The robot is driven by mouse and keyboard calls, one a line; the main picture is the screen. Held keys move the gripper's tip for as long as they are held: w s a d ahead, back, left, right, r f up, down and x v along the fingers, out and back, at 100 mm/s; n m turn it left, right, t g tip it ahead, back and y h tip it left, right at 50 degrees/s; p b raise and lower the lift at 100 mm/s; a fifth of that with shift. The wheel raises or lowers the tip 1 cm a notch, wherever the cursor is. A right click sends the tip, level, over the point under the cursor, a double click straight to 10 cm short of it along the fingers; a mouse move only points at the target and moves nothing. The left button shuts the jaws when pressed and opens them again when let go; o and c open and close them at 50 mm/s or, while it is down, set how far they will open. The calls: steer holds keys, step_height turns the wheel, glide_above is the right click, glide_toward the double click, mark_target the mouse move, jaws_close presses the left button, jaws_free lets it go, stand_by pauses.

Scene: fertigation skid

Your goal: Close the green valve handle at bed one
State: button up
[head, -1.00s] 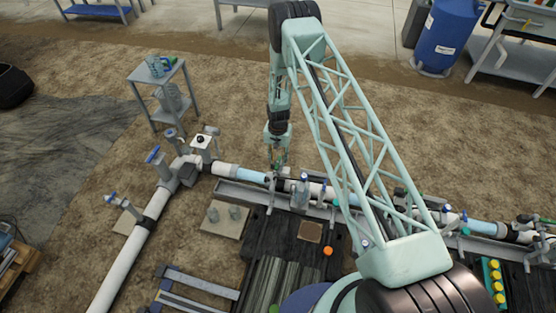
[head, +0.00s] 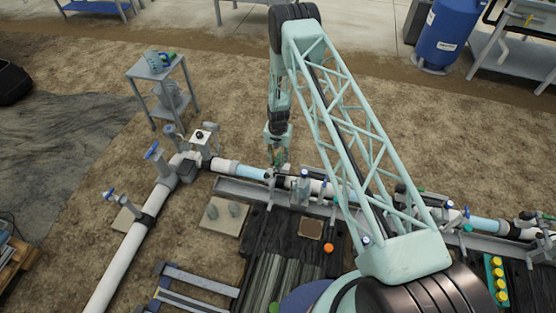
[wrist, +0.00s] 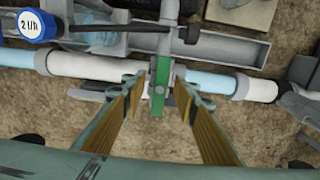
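The green valve handle (wrist: 159,76) shows in the wrist view as a narrow flat bar. It lies across the line of the white and pale blue pipe (wrist: 88,65). My gripper (wrist: 160,86) is open, with one tan-padded finger on each side of the handle. Gaps show between the fingers and the handle, and I cannot see any contact. In the head view my gripper (head: 277,160) points down at the pipe run, and the green handle there is too small and covered to make out clearly.
A blue dial marked 2 l/h (wrist: 31,24) and a dark rod with a black knob (wrist: 188,35) are near the handle. Blue-handled valves (head: 151,151) stand on the pipe at the left. A small grey table (head: 157,68) stands behind on bare soil.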

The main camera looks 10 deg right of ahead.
steer(key=c, duration=0.9)
steer(key=shift+m+b, duration=0.4)
steer(key=shift+m, duration=6.4)
steer(key=shift+o, duration=0.2)
steer(key=shift+m, duration=2.9)
